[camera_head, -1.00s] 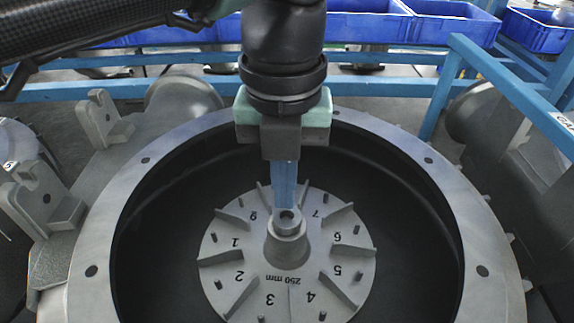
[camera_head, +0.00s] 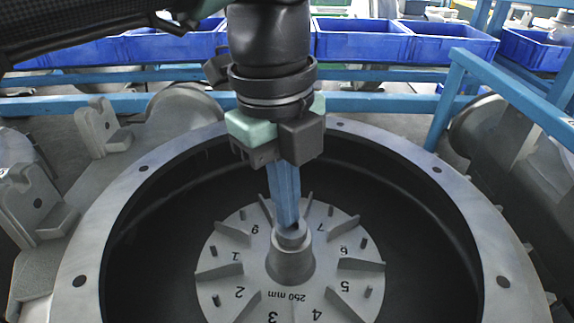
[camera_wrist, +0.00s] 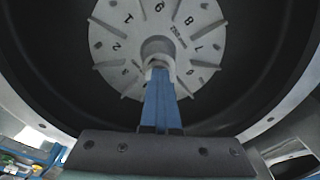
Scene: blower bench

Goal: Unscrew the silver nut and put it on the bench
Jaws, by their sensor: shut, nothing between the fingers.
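The silver nut (camera_head: 292,236) sits on top of the hub in the middle of the grey numbered impeller (camera_head: 247,256), inside the round housing. My gripper (camera_head: 289,222) points down with its blue fingers together and nothing held between them. The fingertips are right at the nut's top and hide part of it. I cannot tell whether they touch it. In the wrist view my fingers (camera_wrist: 158,70) end over the hub, and only a pale rim of the nut (camera_wrist: 158,61) shows beside the tips. The impeller (camera_wrist: 118,40) also shows there.
The housing's wide metal rim (camera_head: 100,235) with bolt holes surrounds the dark well. A blue rail (camera_head: 520,92) stands at the right. Blue bins (camera_head: 360,38) line the back. Grey castings (camera_head: 105,128) lie at the left.

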